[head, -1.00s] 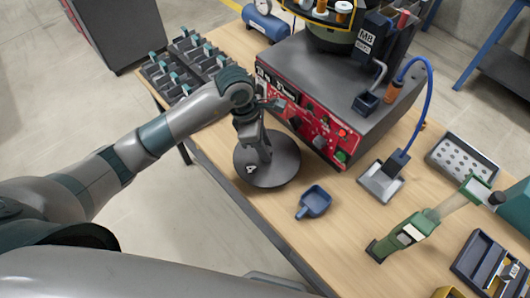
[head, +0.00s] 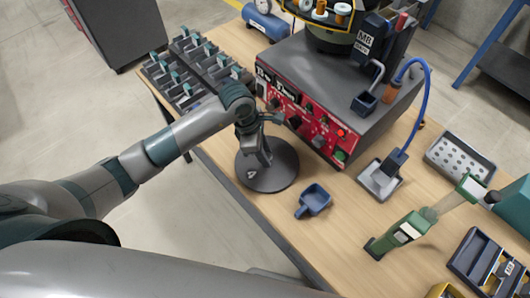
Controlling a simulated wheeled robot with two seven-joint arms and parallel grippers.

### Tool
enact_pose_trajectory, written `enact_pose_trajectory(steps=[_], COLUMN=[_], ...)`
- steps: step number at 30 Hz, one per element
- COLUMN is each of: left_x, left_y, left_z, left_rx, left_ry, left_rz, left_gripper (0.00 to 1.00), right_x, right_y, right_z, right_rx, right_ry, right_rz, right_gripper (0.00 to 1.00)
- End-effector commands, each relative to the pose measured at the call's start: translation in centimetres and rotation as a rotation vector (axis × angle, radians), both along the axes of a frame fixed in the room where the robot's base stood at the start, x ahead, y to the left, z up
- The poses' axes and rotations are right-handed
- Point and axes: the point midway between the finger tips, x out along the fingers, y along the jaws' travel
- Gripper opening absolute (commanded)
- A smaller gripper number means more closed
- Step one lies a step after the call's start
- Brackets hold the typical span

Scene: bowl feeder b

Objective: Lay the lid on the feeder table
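The lid is a dark grey round disc (head: 282,172) with a small white mark, in the head view near the front edge of the wooden feeder table (head: 345,240). It looks level, in front of the red-fronted feeder. I cannot tell whether its underside touches the table. My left gripper (head: 254,160) points down over the middle of the lid, and its fingers come together there. The fingers hide the grip point; it looks shut on the lid. My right gripper is not in view.
The feeder box (head: 345,80) stands just behind the lid. A blue scoop (head: 314,199) lies to the lid's right. A green tool (head: 405,230), a metal tray (head: 380,180) and a perforated tray (head: 460,160) are further right. Dark part bins (head: 190,65) stand at the back left.

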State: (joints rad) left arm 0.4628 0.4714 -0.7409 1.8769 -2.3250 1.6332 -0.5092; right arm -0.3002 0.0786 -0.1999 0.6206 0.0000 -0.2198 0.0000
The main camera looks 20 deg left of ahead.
Motion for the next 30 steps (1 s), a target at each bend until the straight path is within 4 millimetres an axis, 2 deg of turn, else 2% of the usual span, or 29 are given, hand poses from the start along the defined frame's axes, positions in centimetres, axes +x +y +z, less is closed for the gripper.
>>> enact_pose_trajectory(steps=[1,2,15,17,23,30], left_x=[0.0,0.0,0.0,0.1,0.0,-0.2], left_y=[0.0,0.0,0.0,0.2,0.8,2.0], left_z=[0.0,0.0,0.4,0.6,2.9,7.1], left_rx=[0.000,0.000,0.000,0.000,0.000,0.000], left_ry=[0.000,0.000,0.000,-0.002,-0.005,-0.007], left_rz=[0.000,0.000,0.000,0.001,-0.001,-0.001], left_gripper=[0.40,0.44,0.44,0.44,0.44,0.44], right_x=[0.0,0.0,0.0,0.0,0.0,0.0], right_y=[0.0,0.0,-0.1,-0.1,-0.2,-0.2], right_z=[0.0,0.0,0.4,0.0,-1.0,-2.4], right_rx=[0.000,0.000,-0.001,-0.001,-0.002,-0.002], right_ry=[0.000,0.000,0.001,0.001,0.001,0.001], right_rz=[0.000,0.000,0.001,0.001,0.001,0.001], right_gripper=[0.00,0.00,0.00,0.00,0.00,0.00])
